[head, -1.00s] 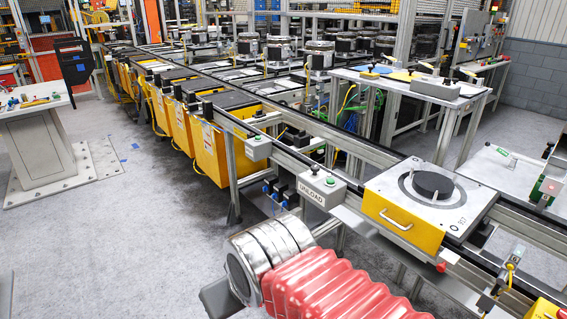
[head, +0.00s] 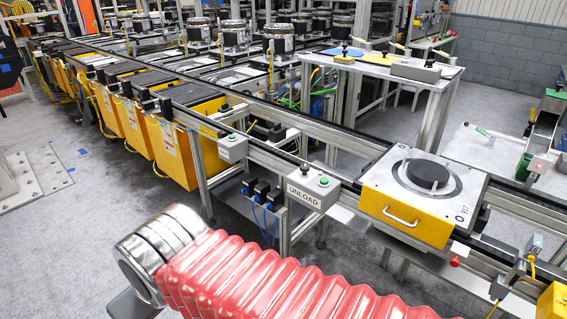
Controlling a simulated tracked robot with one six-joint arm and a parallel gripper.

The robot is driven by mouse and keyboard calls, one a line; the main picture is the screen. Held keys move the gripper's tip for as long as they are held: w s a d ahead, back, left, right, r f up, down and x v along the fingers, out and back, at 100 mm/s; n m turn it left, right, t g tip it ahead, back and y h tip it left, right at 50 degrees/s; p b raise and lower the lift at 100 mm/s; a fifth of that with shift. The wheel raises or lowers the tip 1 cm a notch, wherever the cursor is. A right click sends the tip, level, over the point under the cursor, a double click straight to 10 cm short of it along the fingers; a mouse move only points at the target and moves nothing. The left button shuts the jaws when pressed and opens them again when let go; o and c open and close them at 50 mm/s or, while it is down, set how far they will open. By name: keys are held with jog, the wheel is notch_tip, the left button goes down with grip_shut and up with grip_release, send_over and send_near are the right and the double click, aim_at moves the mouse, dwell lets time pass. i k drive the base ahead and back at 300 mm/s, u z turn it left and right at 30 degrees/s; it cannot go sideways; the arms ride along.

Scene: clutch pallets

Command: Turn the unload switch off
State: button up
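The unload switch box (head: 311,190) is a small grey box with a white "UNLOAD" label on its front, mounted on the near side of the conveyor rail. A black knob or lever (head: 304,171) and a green button (head: 324,181) are on its top. The picture is too small to tell which way the knob is set. My arm, in a ribbed red cover with a metal end, crosses the bottom foreground, below and apart from the box. A grey piece shows under the metal end; no gripper fingers can be made out.
A yellow pallet (head: 404,217) with a grey top and black disc sits on the conveyor right of the box. Another grey button box (head: 232,148) is to the left. Yellow bins (head: 172,150) line the conveyor. Open grey floor (head: 60,250) lies at lower left.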

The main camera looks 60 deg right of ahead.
aim_at(305, 168)
jog(key=i, duration=0.9)
jog(key=z, duration=0.1)
